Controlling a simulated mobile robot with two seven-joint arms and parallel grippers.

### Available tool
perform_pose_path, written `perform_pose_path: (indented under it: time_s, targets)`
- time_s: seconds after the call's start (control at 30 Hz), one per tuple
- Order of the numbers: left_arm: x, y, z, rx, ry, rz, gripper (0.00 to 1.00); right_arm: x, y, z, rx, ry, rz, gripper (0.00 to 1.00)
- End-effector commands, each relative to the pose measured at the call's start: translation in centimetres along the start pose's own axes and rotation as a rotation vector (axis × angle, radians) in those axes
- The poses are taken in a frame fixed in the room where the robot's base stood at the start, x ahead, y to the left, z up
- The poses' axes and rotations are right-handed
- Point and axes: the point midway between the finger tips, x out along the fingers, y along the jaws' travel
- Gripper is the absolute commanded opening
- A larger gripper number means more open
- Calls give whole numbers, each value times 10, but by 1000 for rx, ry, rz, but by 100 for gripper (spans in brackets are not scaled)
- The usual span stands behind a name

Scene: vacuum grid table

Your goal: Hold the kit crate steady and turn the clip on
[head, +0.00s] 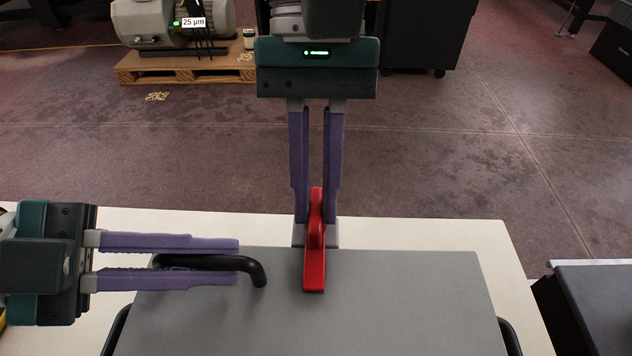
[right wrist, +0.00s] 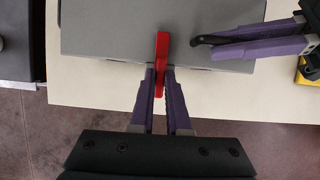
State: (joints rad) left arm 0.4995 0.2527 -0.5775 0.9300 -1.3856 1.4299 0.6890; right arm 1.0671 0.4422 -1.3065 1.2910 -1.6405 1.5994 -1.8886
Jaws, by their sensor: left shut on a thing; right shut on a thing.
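The kit crate (head: 400,300) is a grey flat-topped box on the table, and it also shows in the right wrist view (right wrist: 110,28). The red clip (head: 314,270) sits at its far edge over a light grey bracket and points toward the near side across the lid. My right gripper (head: 316,220) comes from the far side and is shut on the clip's raised red part. My left gripper (head: 238,262) comes from the left and is shut on a black bent handle (head: 255,268) at the crate's left part. The handle's far end is partly hidden between the fingers.
The cream table (head: 450,233) has a bare strip behind and right of the crate. Black side handles (head: 510,338) show at the crate's sides. A dark cabinet (head: 600,300) stands at the right. A pump motor on a pallet (head: 180,68) stands on the floor behind.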

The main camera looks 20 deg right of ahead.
Motion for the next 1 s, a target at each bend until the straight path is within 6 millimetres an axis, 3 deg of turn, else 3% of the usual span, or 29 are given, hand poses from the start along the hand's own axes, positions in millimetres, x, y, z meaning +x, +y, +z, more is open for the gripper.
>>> perform_pose_path:
  time_s: [0.23,0.27,0.5,0.8,1.0]
  targets:
    - [-1,0,0,0,-2,-1,0,0,1,0,-1,-1,5,0]
    - [-1,0,0,0,-2,-2,0,1,1,0,-1,-1,5,18]
    - [-1,0,0,0,-2,-1,0,0,1,0,0,0,2,45]
    - [0,0,0,0,-2,-1,0,-3,0,0,1,1,1,45]
    - [0,0,0,0,-2,-1,0,-33,0,-1,1,4,-2,45]
